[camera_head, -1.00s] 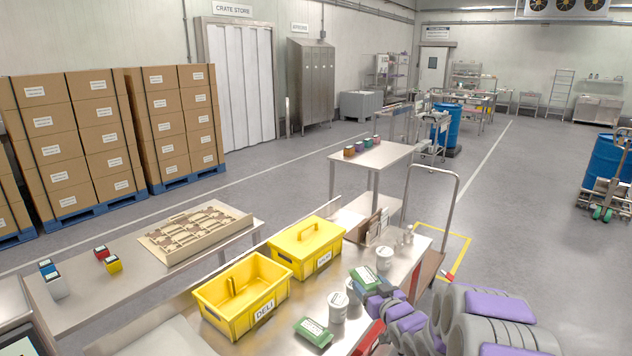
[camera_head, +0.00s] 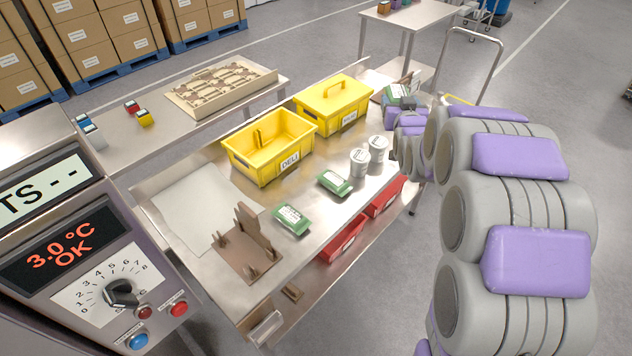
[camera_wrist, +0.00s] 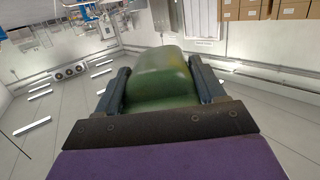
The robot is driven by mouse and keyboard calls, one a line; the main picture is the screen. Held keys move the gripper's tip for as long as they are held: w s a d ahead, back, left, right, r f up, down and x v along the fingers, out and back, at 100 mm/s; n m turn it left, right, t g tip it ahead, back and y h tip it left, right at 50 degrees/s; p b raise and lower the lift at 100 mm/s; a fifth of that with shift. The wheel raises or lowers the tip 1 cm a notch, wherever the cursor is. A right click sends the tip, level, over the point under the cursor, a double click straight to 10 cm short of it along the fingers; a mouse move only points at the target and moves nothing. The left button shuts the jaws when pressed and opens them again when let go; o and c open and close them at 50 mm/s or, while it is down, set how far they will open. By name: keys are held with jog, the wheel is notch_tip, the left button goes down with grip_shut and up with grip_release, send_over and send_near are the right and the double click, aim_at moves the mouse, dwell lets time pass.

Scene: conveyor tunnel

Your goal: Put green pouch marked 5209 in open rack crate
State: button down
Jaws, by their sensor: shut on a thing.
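My gripper (camera_head: 402,104) is shut on a green pouch (camera_head: 393,92), held up beyond the white tubs; the wrist view shows the pouch (camera_wrist: 160,75) between both fingers. Its marking cannot be read. An open yellow crate (camera_head: 285,165) labelled DELI stands on the steel bench, left of my gripper and nearer; it looks empty. A yellow crate with a closed lid (camera_head: 326,112) stands behind it. Two more green pouches lie on the bench, one in front (camera_head: 292,219) and one nearer the tubs (camera_head: 334,184). Their numbers are too small to read.
Two white tubs (camera_head: 359,164) stand right of the DELI crate. Red bins (camera_head: 342,238) sit below the bench's right edge. A brown pronged fixture (camera_head: 240,245) stands at the front. A control panel (camera_head: 95,265) is at left. A trolley handle (camera_head: 478,35) rises behind my arm.

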jog(key=s+f+n+g+y, duration=0.25)
jog(key=f+n+y, duration=0.35)
jog(key=f, duration=1.3)
jog(key=s+a+f+n+g+y, duration=0.2)
jog(key=s+f+y, duration=0.1)
jog(key=s+f, duration=0.2)
jog(key=s+a+f+n+g+y, duration=0.2)
jog(key=s+f, duration=0.4)
jog(key=s, duration=0.4)
jog(key=shift+y+p, duration=0.3)
jog(key=shift+y, duration=0.3)
jog(key=shift+w+a, duration=0.15)
